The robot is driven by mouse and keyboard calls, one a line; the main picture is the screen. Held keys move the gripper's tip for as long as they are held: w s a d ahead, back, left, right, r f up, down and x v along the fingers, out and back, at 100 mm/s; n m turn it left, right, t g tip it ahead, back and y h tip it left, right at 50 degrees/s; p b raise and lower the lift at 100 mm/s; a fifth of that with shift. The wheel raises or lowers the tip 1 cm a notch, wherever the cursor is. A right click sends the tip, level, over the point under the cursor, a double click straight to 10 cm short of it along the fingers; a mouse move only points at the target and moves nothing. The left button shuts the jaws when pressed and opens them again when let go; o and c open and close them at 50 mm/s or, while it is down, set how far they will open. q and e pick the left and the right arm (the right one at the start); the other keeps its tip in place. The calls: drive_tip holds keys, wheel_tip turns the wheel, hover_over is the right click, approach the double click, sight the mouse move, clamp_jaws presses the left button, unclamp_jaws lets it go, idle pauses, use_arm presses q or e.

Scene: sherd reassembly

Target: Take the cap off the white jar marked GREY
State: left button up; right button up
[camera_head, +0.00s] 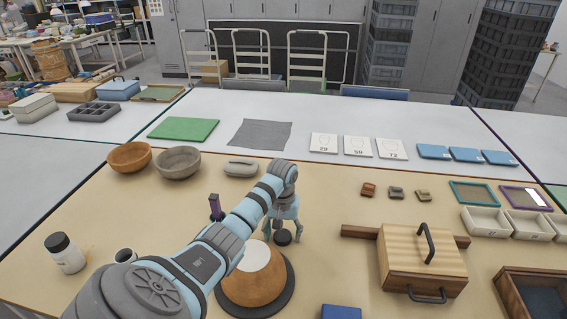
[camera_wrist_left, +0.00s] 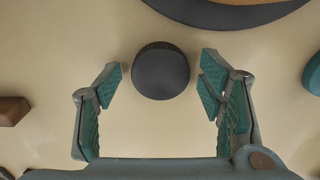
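A white jar (camera_head: 66,254) with a dark cap stands at the front left of the tan table; its marking is too small to read. A black round cap-like piece (camera_head: 283,237) is below my left gripper (camera_head: 283,222). In the left wrist view the round piece (camera_wrist_left: 160,70) lies between and just beyond the tips of the left gripper (camera_wrist_left: 160,88), with a gap on both sides. The left gripper is open and empty. My right gripper is not in view.
A wooden form with a white top (camera_head: 258,257) sits on a dark disc (camera_head: 283,297) close to the left gripper. A wooden box (camera_head: 423,262) is to the right. Two bowls (camera_head: 178,163) are at back left.

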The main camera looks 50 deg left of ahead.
sight(283, 235)
use_arm(q)
wheel_tip(283, 235, up, 12)
drive_tip(key=p, duration=0.4)
drive_tip(key=shift+r, duration=0.15)
